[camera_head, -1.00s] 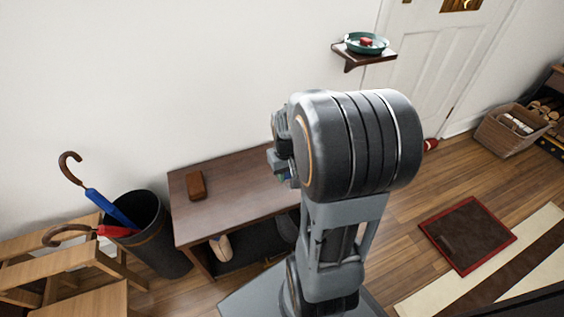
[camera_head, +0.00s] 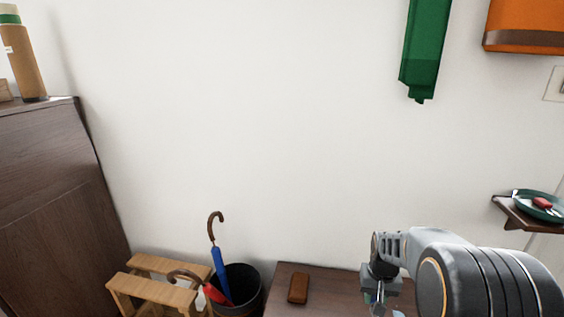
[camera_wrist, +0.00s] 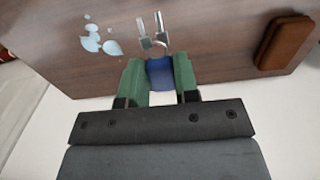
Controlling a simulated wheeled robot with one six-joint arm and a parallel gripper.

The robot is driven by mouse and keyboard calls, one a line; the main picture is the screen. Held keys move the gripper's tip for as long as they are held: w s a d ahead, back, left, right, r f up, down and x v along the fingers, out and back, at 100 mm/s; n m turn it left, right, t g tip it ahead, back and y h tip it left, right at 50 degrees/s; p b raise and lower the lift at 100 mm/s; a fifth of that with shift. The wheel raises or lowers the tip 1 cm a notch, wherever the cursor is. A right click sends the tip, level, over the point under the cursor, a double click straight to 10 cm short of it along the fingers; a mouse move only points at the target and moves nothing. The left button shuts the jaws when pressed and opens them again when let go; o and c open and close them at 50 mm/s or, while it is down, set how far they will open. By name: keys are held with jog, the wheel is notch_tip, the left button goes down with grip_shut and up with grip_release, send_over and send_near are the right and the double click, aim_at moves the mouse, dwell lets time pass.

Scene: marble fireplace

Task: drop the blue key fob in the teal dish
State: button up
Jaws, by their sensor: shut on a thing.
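My gripper (camera_wrist: 158,70) is shut on the blue key fob (camera_wrist: 160,76), which sits between its two green fingers in the wrist view. A metal ring and keys (camera_wrist: 152,38) extend from the fob over the brown bench top. In the head view my gripper (camera_head: 380,282) is low at the right, above the bench, and the fob is hard to make out there. The teal dish (camera_head: 524,207) is on a small dark wall shelf at the right edge, up and to the right of my gripper, with a red object (camera_head: 543,203) in it.
The bench (camera_head: 335,292) holds a brown case (camera_head: 298,288) and, in the wrist view, several pale shiny pieces (camera_wrist: 92,42). An umbrella bin (camera_head: 245,288) and wooden stool (camera_head: 150,290) stand left. The wall shelf (camera_head: 512,217) juts out.

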jog(key=w+a+f, duration=0.1)
jog(key=a+f, duration=0.1)
jog(key=a, duration=0.1)
jog(key=w+a+f+n, duration=0.1)
jog(key=a+f, duration=0.1)
jog(key=a, duration=0.1)
jog(key=w+a+f+n, duration=0.1)
jog(key=a+f, duration=0.1)
jog(key=a, duration=0.1)
jog(key=shift+f, duration=0.2)
notch_tip(320, 180, up, 23)
jog(key=s+p, duration=0.2)
jog(key=p, duration=2.9)
jog(key=shift+d+f+p, duration=0.15)
jog(key=shift+d+p, duration=0.05)
jog(key=shift+p, duration=0.1)
jog(key=shift+s+a, duration=0.1)
